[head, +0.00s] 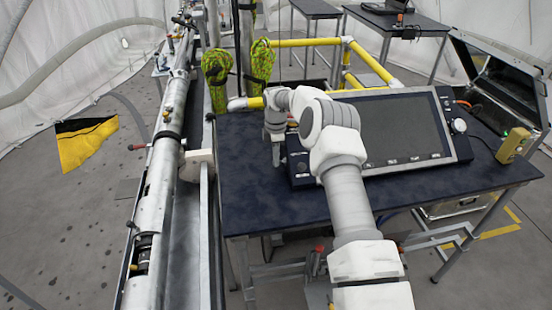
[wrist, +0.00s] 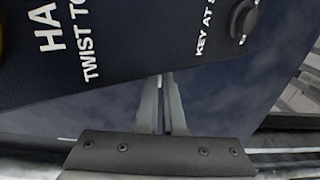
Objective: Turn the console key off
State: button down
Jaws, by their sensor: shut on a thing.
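The console (head: 405,130) lies tilted on the dark table, with a large dark screen. In the wrist view, its dark panel (wrist: 130,50) carries white lettering that is cut off, including "TWIST TO" and "KEY AT". A round black switch (wrist: 243,20) sits beside the "KEY AT" lettering; I cannot make out a key in it. My gripper (head: 276,160) points down by the console's left end. In the wrist view, its narrow fingers (wrist: 165,80) are close together near the panel's edge, apart from the black switch. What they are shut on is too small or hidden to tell.
The dark table (head: 270,205) has bare room in front of the console. A yellow handheld box (head: 513,145) stands at its right end, near an open case (head: 500,75). A long metal tube assembly (head: 165,150) runs along the left. Yellow pipes (head: 300,43) stand behind.

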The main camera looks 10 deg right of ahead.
jog(key=c, duration=1)
grip_release()
notch_tip(320, 180, up, 18)
jog(key=shift+w+f+b, duration=0.1)
jog(key=shift+f+b, duration=0.15)
jog(key=shift+b, duration=0.25)
